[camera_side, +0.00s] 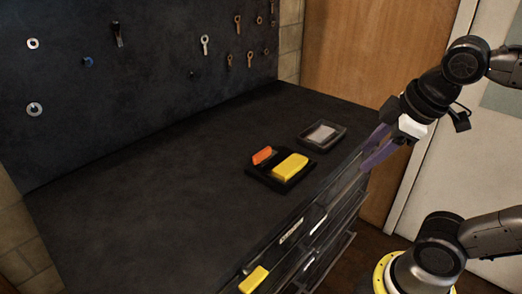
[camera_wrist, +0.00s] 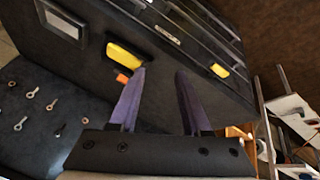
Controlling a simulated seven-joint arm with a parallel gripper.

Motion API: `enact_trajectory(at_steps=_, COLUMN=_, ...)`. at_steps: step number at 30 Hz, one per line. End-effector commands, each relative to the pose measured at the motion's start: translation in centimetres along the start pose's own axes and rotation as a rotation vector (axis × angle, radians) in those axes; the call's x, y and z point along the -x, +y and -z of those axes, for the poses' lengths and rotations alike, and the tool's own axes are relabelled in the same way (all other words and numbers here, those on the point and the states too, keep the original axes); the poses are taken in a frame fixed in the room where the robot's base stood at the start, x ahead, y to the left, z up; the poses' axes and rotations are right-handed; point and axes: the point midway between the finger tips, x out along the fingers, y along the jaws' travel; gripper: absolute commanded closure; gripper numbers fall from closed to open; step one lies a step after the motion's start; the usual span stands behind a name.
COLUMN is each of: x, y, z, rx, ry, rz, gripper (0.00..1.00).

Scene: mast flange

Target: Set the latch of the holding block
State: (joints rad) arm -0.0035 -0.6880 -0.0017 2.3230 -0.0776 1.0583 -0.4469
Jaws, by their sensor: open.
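The holding block (camera_side: 267,179) is a low black base on the dark bench top, near its front edge. A yellow block (camera_side: 289,166) sits in it, and it also shows in the wrist view (camera_wrist: 125,53). The orange latch (camera_side: 262,155) stands beside the yellow block's left end; in the wrist view the latch (camera_wrist: 123,78) is partly hidden by a finger. My gripper (camera_side: 364,158) has purple fingers, open and empty, to the right of the holding block and apart from it. The open fingers also show in the wrist view (camera_wrist: 160,71).
A dark tray (camera_side: 321,136) with a pale plate lies behind the holding block. Another yellow piece (camera_side: 253,279) is at the bench's front edge, above the drawers (camera_side: 318,224). Tools hang on the back panel (camera_side: 150,70). The bench's left part is clear.

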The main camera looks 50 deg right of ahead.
Motion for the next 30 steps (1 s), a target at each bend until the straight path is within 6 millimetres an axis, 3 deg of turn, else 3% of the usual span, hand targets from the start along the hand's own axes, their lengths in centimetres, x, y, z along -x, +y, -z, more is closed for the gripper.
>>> enact_trajectory(at_steps=7, x=2.1, y=5.1, z=6.3, rx=0.427, ry=-0.128, rz=-0.008, gripper=0.53)
enact_trajectory(at_steps=14, x=0.7, y=9.3, z=13.4, rx=0.781, ry=-0.271, rz=0.035, gripper=0.53)
enact_trajectory(at_steps=20, x=-3.3, y=11.3, z=19.2, rx=1.004, ry=-0.385, rz=0.097, gripper=0.53)
enact_trajectory(at_steps=24, x=-7.5, y=11.7, z=22.5, rx=1.095, ry=-0.453, rz=0.142, gripper=0.53)
enact_trajectory(at_steps=30, x=-13.0, y=10.6, z=24.8, rx=1.138, ry=-0.506, rz=0.190, gripper=0.53)
